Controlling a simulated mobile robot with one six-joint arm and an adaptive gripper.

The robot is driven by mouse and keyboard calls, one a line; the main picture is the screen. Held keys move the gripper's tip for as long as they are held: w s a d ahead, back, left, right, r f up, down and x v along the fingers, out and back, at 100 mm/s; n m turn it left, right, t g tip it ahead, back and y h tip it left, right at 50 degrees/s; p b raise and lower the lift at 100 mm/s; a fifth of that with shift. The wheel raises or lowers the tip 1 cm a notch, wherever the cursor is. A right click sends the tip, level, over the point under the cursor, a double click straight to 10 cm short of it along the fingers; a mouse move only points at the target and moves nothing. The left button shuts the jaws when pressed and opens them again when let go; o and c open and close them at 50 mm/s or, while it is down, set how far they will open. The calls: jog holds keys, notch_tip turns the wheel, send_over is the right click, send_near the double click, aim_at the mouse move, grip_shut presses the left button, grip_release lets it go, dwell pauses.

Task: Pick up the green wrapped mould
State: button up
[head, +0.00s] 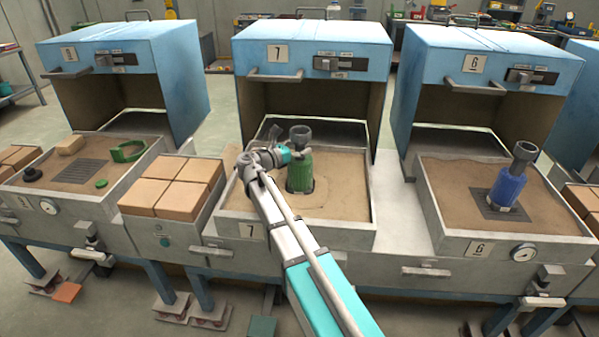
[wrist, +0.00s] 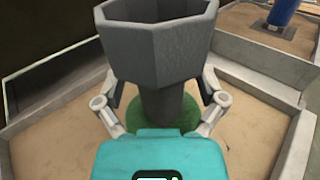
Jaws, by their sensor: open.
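The green wrapped mould (head: 299,174) stands upright in the sand tray (head: 292,235) of station 7, with a grey stem and wide grey cup (head: 301,136) on top. In the wrist view the faceted grey cup (wrist: 158,45) fills the upper middle. Its stem and part of the green body (wrist: 186,117) show below. My gripper (wrist: 162,90) is open, with one finger on each side of the stem and visible gaps to it. In the head view my gripper (head: 288,153) is at the mould's upper left, level with the top of the green body. The cup hides part of the fingertips.
An open blue hood (head: 312,50) numbered 7 stands behind the tray. A blue wrapped mould (head: 509,185) stands in tray 6 at right. Tan blocks (head: 172,182) sit left of tray 7. An empty green band (head: 128,150) lies in the far left tray.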

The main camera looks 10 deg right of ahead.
aim_at(300, 137)
grip_shut()
dwell(0.5)
jog(key=shift+r, duration=0.1)
notch_tip(300, 137, up, 3)
jog(key=p, duration=0.3)
jog(key=s+a+r+p, duration=0.5)
jog(key=s+r+p, duration=0.4)
jog(key=s, duration=0.3)
jog(key=shift+s+a+r+p, duration=0.35)
jog(key=shift+a+r+p, duration=0.05)
jog(key=shift+p, duration=0.1)
dwell(0.7)
